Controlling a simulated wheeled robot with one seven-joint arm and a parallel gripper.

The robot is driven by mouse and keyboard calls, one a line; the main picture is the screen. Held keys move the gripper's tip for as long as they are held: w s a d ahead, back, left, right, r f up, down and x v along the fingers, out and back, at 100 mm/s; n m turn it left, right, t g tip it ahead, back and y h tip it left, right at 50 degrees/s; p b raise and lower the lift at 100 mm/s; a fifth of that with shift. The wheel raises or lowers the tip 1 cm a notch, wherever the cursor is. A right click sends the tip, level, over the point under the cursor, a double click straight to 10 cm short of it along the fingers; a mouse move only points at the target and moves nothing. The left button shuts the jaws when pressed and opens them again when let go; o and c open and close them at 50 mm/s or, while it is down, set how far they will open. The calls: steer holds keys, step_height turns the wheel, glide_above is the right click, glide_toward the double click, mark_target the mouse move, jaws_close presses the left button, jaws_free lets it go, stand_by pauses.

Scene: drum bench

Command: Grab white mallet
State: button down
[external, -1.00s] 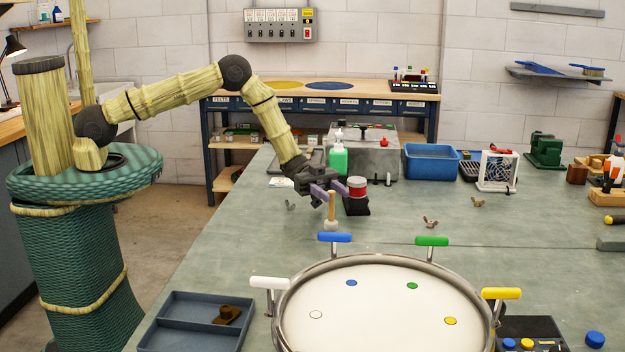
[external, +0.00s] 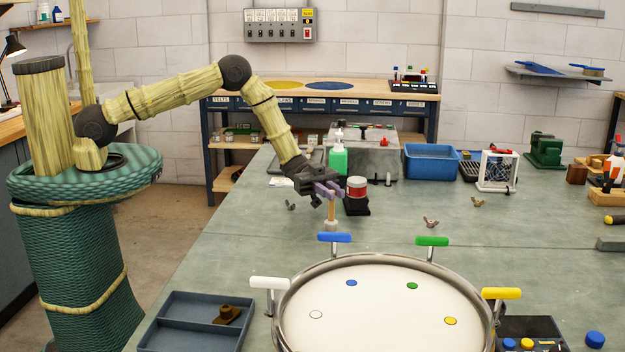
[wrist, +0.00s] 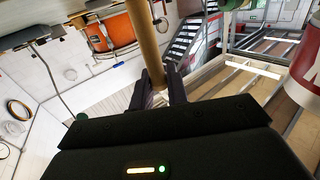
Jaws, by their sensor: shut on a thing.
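The white mallet (external: 331,212) stands upright on the bench, its pale head (external: 331,226) at the bottom and its wooden handle above. My gripper (external: 329,188) is shut on the upper part of the handle. In the wrist view the wooden handle (wrist: 146,40) runs up between the two dark fingers of my gripper (wrist: 158,86). The head looks to be at bench height; I cannot tell whether it touches the surface. The head is not visible in the wrist view.
A red-and-white can on a black stand (external: 357,196) is close to the right of my gripper. A green bottle (external: 338,160) stands behind. A grey tray (external: 180,311) lies front left. The bench's right middle is mostly clear.

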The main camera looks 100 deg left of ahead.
step_height(320, 180, up, 10)
steer(key=shift+b, duration=0.8)
